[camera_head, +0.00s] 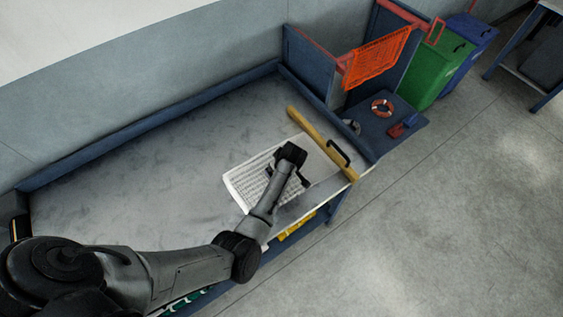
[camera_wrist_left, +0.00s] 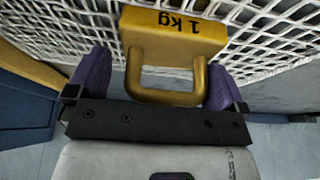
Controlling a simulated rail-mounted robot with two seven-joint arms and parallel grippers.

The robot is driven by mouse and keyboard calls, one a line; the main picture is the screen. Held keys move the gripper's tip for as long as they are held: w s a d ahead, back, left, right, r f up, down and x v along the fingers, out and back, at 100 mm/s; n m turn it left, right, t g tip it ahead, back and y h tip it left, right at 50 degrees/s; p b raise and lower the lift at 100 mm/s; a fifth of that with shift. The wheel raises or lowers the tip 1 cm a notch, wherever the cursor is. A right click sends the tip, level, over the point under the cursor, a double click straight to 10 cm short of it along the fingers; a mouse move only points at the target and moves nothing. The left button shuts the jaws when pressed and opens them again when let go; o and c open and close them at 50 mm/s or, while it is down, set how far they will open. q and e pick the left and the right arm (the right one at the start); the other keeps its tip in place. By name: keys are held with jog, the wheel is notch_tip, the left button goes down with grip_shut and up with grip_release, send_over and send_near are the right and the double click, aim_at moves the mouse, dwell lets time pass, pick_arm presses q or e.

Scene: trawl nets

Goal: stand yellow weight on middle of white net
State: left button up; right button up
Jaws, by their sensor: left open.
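The white net (camera_head: 240,188) lies flat near the right end of the table and fills the top of the left wrist view (camera_wrist_left: 60,30). The yellow weight (camera_wrist_left: 172,45), a block marked "1 kg" with a loop handle, is against the net in that view. In the head view the weight is not distinguishable, with my gripper in front of that area. My left gripper (camera_head: 289,172) is over the net. Its two purple fingers (camera_wrist_left: 157,65) are open, one on each side of the handle, with gaps visible.
A yellow bar (camera_head: 308,129) with a black handle lies across the table's right end. Beyond it are an orange net (camera_head: 376,58) on a rack, a small lifebuoy (camera_head: 382,108) and a green bin (camera_head: 437,68). The table's left and middle (camera_head: 150,165) are clear.

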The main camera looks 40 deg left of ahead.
pick_arm(q)
jog(key=p+v, duration=1.2)
jog(key=s+a+r+m+t, duration=0.1)
jog(key=s+a+r+m, duration=0.15)
jog(key=s+m, duration=0.65)
jog(key=s+d+r+m+h, duration=0.2)
jog(key=s+d+r+m, duration=0.2)
jog(key=s, duration=0.7)
jog(key=s+d+r+m+t+h, duration=0.1)
jog(key=s+d+r+m, duration=0.3)
jog(key=s, duration=0.7)
jog(key=shift+d+r+h, duration=0.35)
jog(key=shift+d+h, duration=0.35)
jog(key=shift+d, duration=0.25)
notch_tip(320, 180, up, 7)
jog(key=p, duration=0.6)
jog(key=shift+p, duration=0.4)
